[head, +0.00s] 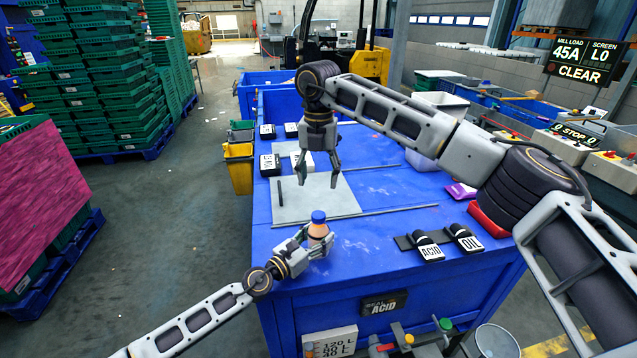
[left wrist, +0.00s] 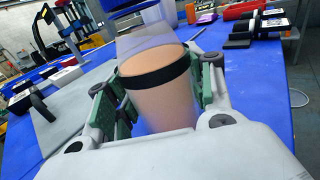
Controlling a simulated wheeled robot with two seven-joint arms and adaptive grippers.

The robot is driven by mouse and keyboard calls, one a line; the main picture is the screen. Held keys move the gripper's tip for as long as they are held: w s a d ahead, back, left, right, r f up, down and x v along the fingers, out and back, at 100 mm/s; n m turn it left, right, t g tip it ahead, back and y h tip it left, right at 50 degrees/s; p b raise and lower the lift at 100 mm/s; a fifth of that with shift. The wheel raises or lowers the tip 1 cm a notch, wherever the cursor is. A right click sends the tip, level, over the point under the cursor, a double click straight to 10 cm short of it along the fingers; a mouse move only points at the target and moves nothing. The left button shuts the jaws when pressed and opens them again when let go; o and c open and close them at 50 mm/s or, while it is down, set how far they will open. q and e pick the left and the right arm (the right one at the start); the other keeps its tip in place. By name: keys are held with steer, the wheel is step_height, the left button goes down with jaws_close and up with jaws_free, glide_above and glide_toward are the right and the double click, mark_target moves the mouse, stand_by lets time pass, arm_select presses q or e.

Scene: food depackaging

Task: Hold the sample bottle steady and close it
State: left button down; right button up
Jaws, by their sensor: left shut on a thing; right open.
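The sample bottle (head: 317,232) is peach-orange and stands near the front left of the blue table, with a blue cap (head: 318,216) at its top. I cannot tell whether the cap is tight. My left gripper (head: 313,246) is shut around the bottle's lower body. My right gripper (head: 319,174) is open, empty and pointing down, above the grey mat behind the bottle.
The grey mat (head: 290,206) lies on the blue table (head: 385,215). Black holders labelled ACID (head: 429,247) and OIL (head: 465,238) stand at right. Several small labelled boxes line the left edge. A yellow bin (head: 238,165) hangs outside it. The table between bottle and ACID holder is clear.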

arm_select(q)
steer(key=c, duration=0.5)
jaws_free()
steer(key=shift+s+a, duration=0.15)
steer(key=shift+v, duration=5.75)
steer(key=shift+s, duration=0.1)
